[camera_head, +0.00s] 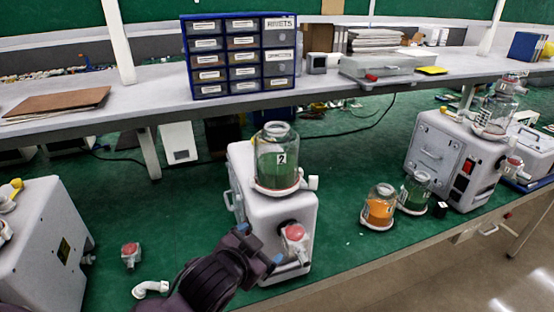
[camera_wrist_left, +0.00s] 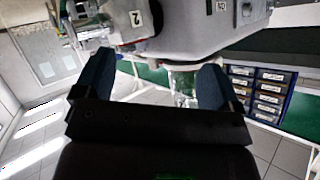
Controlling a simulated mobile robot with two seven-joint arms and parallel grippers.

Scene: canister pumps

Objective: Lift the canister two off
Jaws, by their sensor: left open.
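Canister two (camera_head: 278,160) is a clear glass jar with green contents and a "2" label. It stands upright on top of the middle white pump (camera_head: 254,212) in the head view. My left gripper (camera_head: 258,247) is in front of this pump's lower front, below and to the left of the red knob (camera_head: 294,232), and apart from the canister. In the left wrist view its two dark fingers (camera_wrist_left: 157,60) are spread with nothing held between them. My right gripper is not in view.
An orange jar (camera_head: 379,208) and a green jar (camera_head: 415,192) stand right of the middle pump. Another pump (camera_head: 450,160) with a jar stands farther right. A loose red-topped fitting (camera_head: 131,254) and a white elbow (camera_head: 150,289) lie at left. A drawer cabinet (camera_head: 240,56) stands behind.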

